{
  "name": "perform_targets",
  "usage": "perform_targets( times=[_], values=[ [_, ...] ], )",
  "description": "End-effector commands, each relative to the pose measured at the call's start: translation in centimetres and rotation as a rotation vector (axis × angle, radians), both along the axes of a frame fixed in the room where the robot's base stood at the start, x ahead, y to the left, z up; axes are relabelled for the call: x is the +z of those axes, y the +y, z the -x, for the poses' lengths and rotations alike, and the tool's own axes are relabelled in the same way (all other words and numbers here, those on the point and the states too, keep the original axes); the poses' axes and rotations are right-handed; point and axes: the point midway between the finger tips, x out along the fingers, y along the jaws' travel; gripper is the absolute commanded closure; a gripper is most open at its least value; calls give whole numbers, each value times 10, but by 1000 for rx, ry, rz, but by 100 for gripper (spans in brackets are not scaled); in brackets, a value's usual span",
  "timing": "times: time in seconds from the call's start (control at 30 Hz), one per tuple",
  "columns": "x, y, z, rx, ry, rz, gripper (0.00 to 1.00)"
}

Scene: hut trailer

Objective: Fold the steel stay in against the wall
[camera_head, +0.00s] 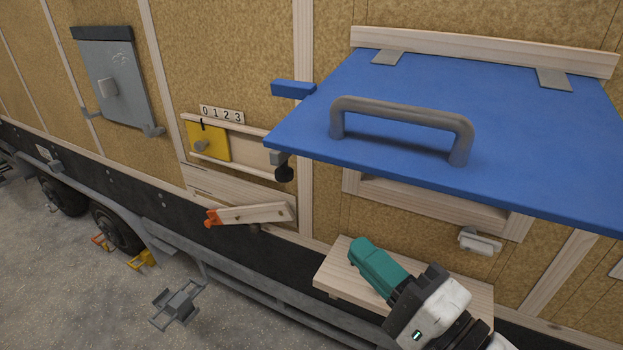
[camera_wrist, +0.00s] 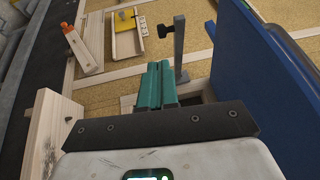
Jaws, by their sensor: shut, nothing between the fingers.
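The steel stay (camera_wrist: 179,50) is a grey bar in the wrist view, just beyond and right of my fingertips. It stands out from the wall, with a dark knob (camera_wrist: 163,31) at its outer end. In the head view only its grey end (camera_head: 279,157) and black knob (camera_head: 285,174) show under the left corner of the raised blue flap (camera_head: 400,95); the flap hides the rest. I cannot tell whether it touches the flap. My gripper (camera_head: 358,246) has teal fingers, shut and empty, below the flap. The fingers also show in the wrist view (camera_wrist: 161,70), apart from the stay.
A wooden shelf (camera_head: 333,275) lies beneath my gripper. The flap with its grey handle (camera_head: 405,112) overhangs from above. To the left are a wooden arm with an orange end (camera_head: 250,214), a yellow slider (camera_head: 208,141) and a grey hatch (camera_head: 112,80).

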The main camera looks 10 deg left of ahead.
Motion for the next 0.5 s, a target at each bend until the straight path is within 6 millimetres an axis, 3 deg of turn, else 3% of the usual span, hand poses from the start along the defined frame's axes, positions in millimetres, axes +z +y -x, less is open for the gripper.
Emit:
perform_targets(
  times=[0.5],
  values=[
    [-1,3,-2,1,-4,-5,100]
  ],
)
